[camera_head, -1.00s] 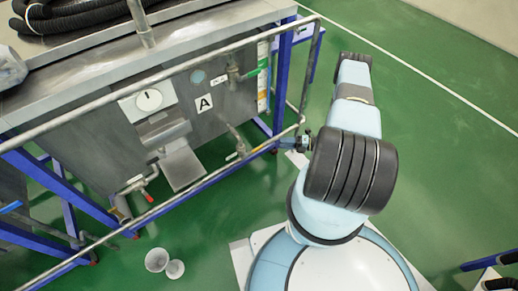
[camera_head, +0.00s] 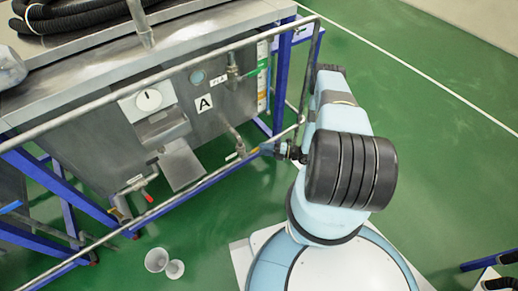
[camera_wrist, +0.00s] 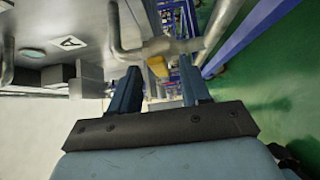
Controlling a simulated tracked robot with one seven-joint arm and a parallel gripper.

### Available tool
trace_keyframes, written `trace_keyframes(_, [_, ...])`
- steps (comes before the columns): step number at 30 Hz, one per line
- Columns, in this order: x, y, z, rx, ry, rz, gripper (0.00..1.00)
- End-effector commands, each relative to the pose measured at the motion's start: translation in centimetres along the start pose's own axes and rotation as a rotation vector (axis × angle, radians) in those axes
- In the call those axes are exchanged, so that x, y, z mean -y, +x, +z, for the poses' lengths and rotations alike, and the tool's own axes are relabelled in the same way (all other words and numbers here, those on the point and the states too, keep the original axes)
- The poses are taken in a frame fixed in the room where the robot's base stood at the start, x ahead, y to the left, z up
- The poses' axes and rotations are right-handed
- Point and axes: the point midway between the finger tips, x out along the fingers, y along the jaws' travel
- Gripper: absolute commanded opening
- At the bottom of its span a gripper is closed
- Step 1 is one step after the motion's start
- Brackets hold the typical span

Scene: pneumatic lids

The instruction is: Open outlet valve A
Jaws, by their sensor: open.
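The panel marked A (camera_head: 204,103) is on the side of a grey metal tank (camera_head: 100,140); the A sign shows tilted in the wrist view (camera_wrist: 68,43). A valve with a red handle (camera_head: 147,196) is low on the tank's left part. A bent grey pipe (camera_head: 235,138) comes out right of the A sign. I cannot tell for sure which is outlet valve A. My gripper (camera_wrist: 160,88) is open and empty, its two dark blue fingers apart. A bent pipe (camera_wrist: 155,48) and a small yellow part (camera_wrist: 158,66) show beyond the fingertips. In the head view my gripper (camera_head: 268,148) is near the rail's lower right corner.
A grey pipe rail (camera_head: 180,70) runs along the tank's front. Blue frame bars (camera_head: 281,75) stand at its right end. Two white cups (camera_head: 157,260) are on the green floor at lower left. Open floor (camera_head: 440,150) lies to the right.

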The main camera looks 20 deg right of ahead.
Motion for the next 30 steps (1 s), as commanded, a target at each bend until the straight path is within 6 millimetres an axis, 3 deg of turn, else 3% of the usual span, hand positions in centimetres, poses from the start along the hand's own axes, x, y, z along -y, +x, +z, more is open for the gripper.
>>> trace_keyframes(3, [0.0, 1.8, -0.1, -0.002, 0.000, 0.000, 0.47])
trace_keyframes(9, [0.0, 3.5, 0.0, -0.001, 0.000, 0.000, 0.47])
trace_keyframes(20, [0.0, 3.8, 0.0, 0.000, 0.000, 0.000, 0.47])
trace_keyframes(30, [0.0, 3.8, 0.0, 0.000, 0.000, 0.000, 0.15])
